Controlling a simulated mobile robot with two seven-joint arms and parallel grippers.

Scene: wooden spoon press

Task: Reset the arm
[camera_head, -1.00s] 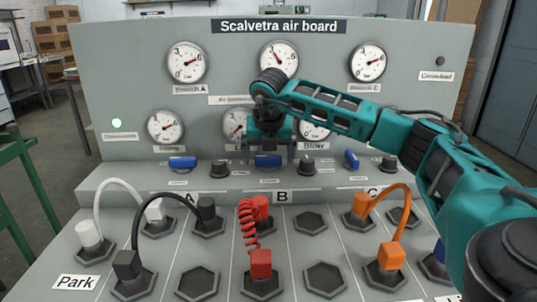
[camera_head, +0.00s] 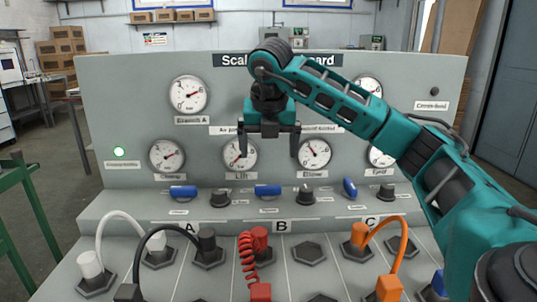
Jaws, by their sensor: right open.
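My right arm comes in from the right in teal and black. Its gripper (camera_head: 269,150) points down in front of the upright face of the air board (camera_head: 105,90). The two dark fingers are spread apart with nothing between them. It hangs above the blue lever in the middle of the row and touches nothing that I can see. The arm hides the middle top gauge and part of the board's title. My left gripper is not in view.
Gauges such as the top left one (camera_head: 188,94) line the board. Below are blue levers (camera_head: 183,192) and black knobs (camera_head: 220,198). White (camera_head: 122,215), black (camera_head: 172,225), red (camera_head: 246,258) and orange (camera_head: 402,240) hoses join plugs on the sloping panel. A green frame (camera_head: 15,190) stands left.

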